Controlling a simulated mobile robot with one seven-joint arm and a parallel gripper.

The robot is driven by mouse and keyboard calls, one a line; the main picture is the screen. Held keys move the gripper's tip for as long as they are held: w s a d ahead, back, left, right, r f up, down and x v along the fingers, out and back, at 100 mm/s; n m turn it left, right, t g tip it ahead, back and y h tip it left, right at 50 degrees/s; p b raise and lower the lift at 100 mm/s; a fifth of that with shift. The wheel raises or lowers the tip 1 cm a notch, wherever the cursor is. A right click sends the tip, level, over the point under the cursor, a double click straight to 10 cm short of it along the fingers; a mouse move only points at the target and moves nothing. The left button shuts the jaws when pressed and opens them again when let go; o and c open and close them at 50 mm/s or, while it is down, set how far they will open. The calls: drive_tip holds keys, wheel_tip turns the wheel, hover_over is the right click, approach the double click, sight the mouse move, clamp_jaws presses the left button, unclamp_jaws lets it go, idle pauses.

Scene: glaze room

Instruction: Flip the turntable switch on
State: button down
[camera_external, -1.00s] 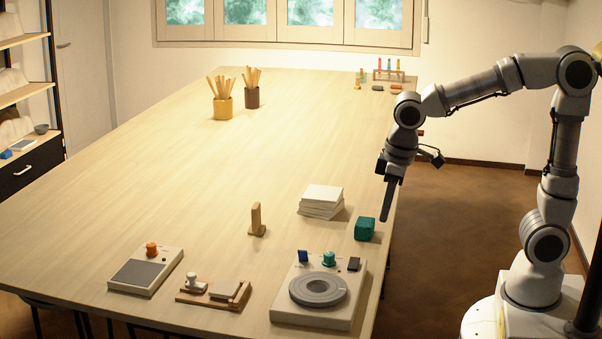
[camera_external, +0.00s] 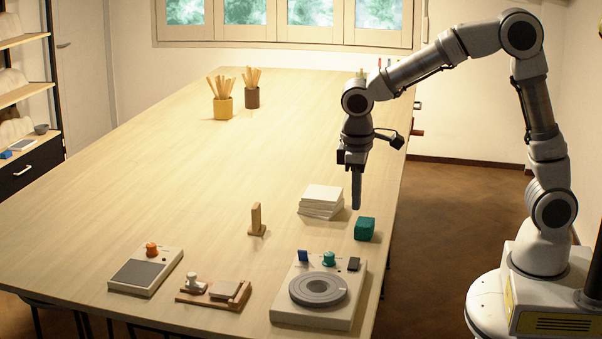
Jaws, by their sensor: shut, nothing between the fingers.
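The turntable (camera_external: 318,313) is a pale box with a round grey disc on top, at the front right of the table. Along its back edge are a blue upright piece (camera_external: 303,256), a teal knob (camera_external: 329,259) and a dark, small block-like piece (camera_external: 354,264). I cannot tell from this view which of these is the switch or how it is set. My gripper (camera_external: 356,206) is shut and empty, pointing down. In the picture it is above and behind the turntable, close to the teal block and the white stack, touching neither.
A teal block (camera_external: 365,229) and a stack of white tiles (camera_external: 321,201) lie behind the turntable. A wooden stand (camera_external: 257,219), a wooden tool board (camera_external: 213,296) and a device with an orange knob (camera_external: 146,271) are to the left. The table's middle is clear.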

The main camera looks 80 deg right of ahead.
sight(355, 259)
drive_tip(key=f, duration=0.4)
drive_tip(key=d+f, duration=0.1)
drive_tip(key=f, duration=0.4)
drive_tip(key=d+f, duration=0.1)
drive_tip(key=f, duration=0.3)
drive_tip(key=shift+f, duration=0.4)
drive_tip(key=shift+f, duration=0.1)
